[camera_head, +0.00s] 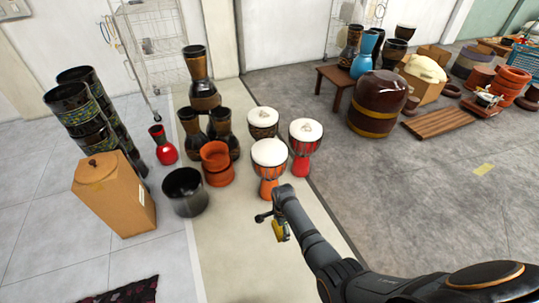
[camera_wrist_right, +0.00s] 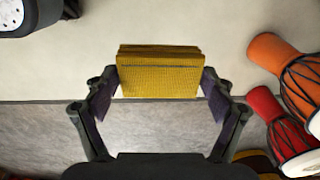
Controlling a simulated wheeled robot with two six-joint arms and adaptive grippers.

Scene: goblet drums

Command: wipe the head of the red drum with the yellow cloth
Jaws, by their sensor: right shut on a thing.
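The red drum (camera_head: 302,165) stands upright on the pale floor strip, its white head (camera_head: 306,129) facing up. In the right wrist view the red drum (camera_wrist_right: 268,106) is at the right edge, with part of its white head (camera_wrist_right: 304,164) showing. My right gripper (camera_head: 271,219) is in front of the drums, nearer to me and apart from them. It is shut on the yellow cloth (camera_wrist_right: 160,75), a folded block between the fingers; a bit of the cloth (camera_head: 280,233) shows below the gripper in the head view. My left gripper is out of view.
An orange drum (camera_head: 269,183) with a white head stands close at the red drum's left front, and a patterned white-headed drum (camera_head: 263,119) behind it. Orange pots (camera_head: 217,170) and a dark pot (camera_head: 185,195) stand further left. The grey floor right of the red drum is clear.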

